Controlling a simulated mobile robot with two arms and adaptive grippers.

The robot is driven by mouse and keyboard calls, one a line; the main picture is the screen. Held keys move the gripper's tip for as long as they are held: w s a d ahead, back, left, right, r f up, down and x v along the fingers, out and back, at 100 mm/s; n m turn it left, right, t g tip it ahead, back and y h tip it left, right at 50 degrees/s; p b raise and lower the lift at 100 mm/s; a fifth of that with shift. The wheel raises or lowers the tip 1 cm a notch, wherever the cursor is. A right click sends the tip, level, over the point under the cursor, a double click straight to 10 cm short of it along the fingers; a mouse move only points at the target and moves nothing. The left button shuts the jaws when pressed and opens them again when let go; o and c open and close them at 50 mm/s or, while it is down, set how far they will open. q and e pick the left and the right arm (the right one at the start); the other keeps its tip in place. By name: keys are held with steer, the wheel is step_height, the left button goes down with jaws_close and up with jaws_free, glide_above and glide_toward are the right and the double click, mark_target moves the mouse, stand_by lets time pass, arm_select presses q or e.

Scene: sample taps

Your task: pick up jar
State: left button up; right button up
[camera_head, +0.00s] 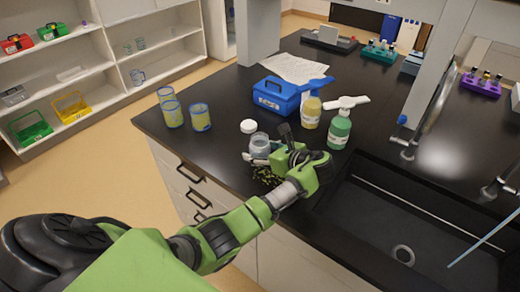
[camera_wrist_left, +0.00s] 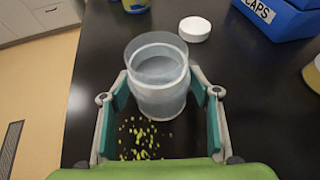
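The jar (camera_head: 260,146) is a clear, lidless container standing upright on the black bench near its front edge. In the left wrist view the jar (camera_wrist_left: 160,85) is between the far ends of my left gripper's fingers, its rim facing up. My right gripper is not in view.
Yellow-green specks (camera_wrist_left: 142,138) lie before the jar. A white lid (camera_head: 249,126), blue CAPS box (camera_head: 275,96), yellow bottle (camera_head: 311,112) and green bottle (camera_head: 339,130) stand behind. Several yellow-filled cups (camera_head: 200,117) are left. A dark sink (camera_head: 400,235) is right.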

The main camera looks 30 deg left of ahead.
mark_target(266, 144)
arm_select(q)
steer(key=c, duration=0.7)
steer(key=shift+r, duration=0.4)
step_height(266, 144, up, 3)
steer(key=shift+f+b, duration=0.15)
steer(key=shift+b, duration=0.25)
steer(key=s+d+r, duration=0.4)
steer(key=s, duration=0.1)
steer(key=s+d+r, duration=0.5)
steer(key=shift+s+d+r+p, duration=0.15)
steer(key=shift+s+r+p, duration=0.05)
steer(key=shift+r+p, duration=0.1)
